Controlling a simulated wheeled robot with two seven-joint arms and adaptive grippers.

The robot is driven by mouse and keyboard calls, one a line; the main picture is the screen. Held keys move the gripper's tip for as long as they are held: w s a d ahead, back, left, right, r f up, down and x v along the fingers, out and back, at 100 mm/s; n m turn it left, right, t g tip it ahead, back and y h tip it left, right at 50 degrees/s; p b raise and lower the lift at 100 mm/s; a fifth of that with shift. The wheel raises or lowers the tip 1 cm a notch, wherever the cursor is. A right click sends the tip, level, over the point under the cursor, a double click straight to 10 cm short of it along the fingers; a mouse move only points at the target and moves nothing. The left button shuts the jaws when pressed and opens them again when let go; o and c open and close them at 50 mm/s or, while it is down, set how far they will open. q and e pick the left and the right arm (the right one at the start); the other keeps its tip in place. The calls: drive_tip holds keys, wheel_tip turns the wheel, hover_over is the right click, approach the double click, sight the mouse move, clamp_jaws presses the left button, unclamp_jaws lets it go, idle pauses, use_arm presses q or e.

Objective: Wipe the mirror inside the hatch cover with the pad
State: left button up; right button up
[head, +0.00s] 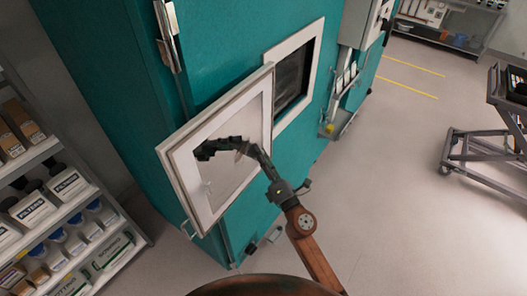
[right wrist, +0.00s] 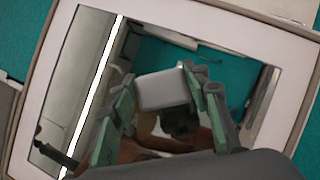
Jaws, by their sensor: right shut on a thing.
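The hatch cover (head: 178,158) stands swung open from the teal chamber, with the mirror (head: 212,185) set in its pale frame. In the right wrist view the mirror (right wrist: 85,60) fills most of the picture and reflects a bright strip, teal surfaces and my arm. My right gripper (head: 244,148) is in front of the mirror. Its fingers are shut on the pad (right wrist: 162,90), a light grey block facing the glass. I cannot tell whether the pad touches the mirror. The dark shape left of the gripper in the head view looks like its reflection. My left gripper is not in view.
The chamber (head: 220,50) has a dark framed opening (head: 290,80) behind the cover. A shelf with boxes and bottles (head: 65,185) stands at the left. A cart (head: 485,145) stands at the far right. The floor between is clear.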

drive_tip(key=shift+s+a+p, duration=0.1)
drive_tip(key=shift+s+a, duration=0.6)
drive_tip(key=shift+s, duration=0.3)
drive_tip(key=shift+s+a+p, duration=0.1)
drive_tip(key=shift+s+a, duration=0.55)
drive_tip(key=shift+s, duration=0.35)
drive_tip(key=shift+s+a+p, duration=0.1)
drive_tip(key=shift+s+a, duration=0.6)
drive_tip(key=shift+s, duration=0.3)
drive_tip(key=shift+r+p, duration=0.65)
drive_tip(key=shift+w+d+b, duration=0.3)
drive_tip(key=shift+w+d, duration=0.75)
drive_tip(key=shift+w, duration=0.5)
drive_tip(key=shift+w+d+b, duration=0.35)
drive_tip(key=shift+w+d, duration=0.7)
drive_tip(key=shift+w, duration=0.45)
drive_tip(key=shift+w+d+b, duration=0.3)
drive_tip(key=shift+w+d, duration=0.75)
drive_tip(key=shift+w, duration=0.5)
drive_tip(key=shift+s+a, duration=0.1)
drive_tip(key=shift+a, duration=0.05)
